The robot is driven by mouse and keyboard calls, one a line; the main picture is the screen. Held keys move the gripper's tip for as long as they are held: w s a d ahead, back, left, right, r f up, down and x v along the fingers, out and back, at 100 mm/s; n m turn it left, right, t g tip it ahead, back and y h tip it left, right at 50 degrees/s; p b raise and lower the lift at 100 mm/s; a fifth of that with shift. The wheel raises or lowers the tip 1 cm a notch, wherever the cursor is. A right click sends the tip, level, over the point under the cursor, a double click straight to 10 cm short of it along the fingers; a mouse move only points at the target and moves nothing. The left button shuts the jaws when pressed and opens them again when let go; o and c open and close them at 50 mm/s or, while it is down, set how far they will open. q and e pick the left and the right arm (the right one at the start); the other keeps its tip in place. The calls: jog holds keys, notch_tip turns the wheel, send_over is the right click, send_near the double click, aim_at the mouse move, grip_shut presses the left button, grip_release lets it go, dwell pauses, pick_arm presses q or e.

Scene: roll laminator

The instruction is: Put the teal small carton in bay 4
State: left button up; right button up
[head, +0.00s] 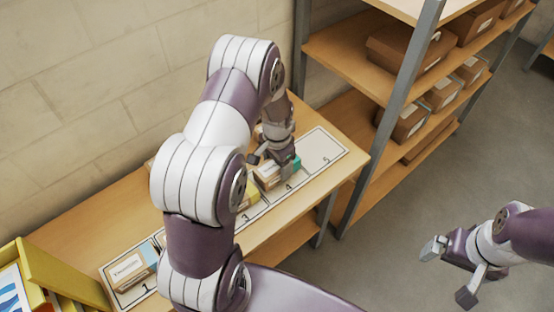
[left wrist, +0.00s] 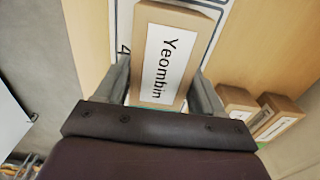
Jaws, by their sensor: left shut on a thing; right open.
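The teal small carton (head: 268,176) is brown with a white label and a teal part, and it is at bay 4 (head: 289,187) on the numbered strip. My left gripper (head: 273,167) is shut on it from above. In the left wrist view the carton (left wrist: 150,85) sits between the two fingers, its label reading "Yeombin", with a printed 4 beside it. I cannot tell whether its base touches the strip. My right gripper (head: 450,273) is open and empty over the floor at the right.
Bay 5 (head: 322,150) is empty. A yellow holder (head: 60,275) stands at the left. A rack (head: 400,90) with boxes stands beyond the table.

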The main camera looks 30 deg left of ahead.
pick_arm(q)
jog(key=shift+w+f, duration=0.15)
jog(key=shift+f, duration=0.75)
jog(key=o, duration=1.4)
jog(key=shift+r, duration=0.1)
notch_tip(320, 180, up, 13)
jog(key=shift+f+b, duration=0.2)
jog(key=shift+b, duration=0.25)
